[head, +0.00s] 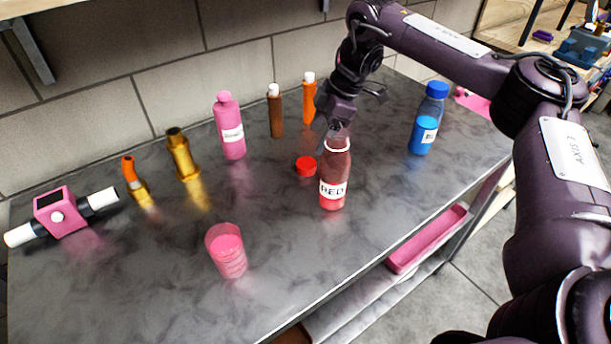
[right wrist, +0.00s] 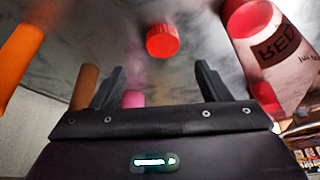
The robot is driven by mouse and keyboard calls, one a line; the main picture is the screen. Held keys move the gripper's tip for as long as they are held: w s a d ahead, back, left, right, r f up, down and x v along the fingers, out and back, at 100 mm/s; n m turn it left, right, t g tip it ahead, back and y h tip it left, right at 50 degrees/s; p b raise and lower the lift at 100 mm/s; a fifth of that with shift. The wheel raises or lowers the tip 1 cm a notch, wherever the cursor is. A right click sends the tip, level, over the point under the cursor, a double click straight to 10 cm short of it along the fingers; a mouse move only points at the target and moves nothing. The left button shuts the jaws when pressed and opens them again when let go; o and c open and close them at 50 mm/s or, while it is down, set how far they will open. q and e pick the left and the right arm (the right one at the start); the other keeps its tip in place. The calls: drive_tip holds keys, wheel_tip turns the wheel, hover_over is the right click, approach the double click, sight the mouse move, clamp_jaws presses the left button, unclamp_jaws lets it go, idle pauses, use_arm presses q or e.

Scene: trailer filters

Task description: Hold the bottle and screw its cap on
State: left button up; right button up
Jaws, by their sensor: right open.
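The red bottle (head: 334,172) stands upright and uncapped on the grey table, with a white ring at its neck and a "RED" label. In the right wrist view the bottle (right wrist: 283,48) is at the upper right. The red cap (head: 306,166) lies on the table just left of the bottle, and the cap also shows in the right wrist view (right wrist: 162,41), beyond the fingertips. My right gripper (head: 340,118) is above and behind the bottle's neck in the picture. In the right wrist view its fingers (right wrist: 157,78) are apart, with nothing held. My left gripper is out of view.
A blue bottle (head: 427,118) stands to the right. A pink bottle (head: 229,125), brown tube (head: 275,112) and orange tube (head: 309,98) stand behind, near the wall. A pink cup (head: 227,252) is at the front left. The table between cup and red bottle is clear.

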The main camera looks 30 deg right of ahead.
sight(305, 163)
drive_tip(key=shift+f, duration=0.2)
drive_tip(key=shift+x, duration=3.9)
drive_tip(key=shift+s, duration=0.15)
drive_tip(key=c, duration=1)
drive_tip(key=shift+r, duration=0.1)
drive_tip(key=shift+c, duration=0.2)
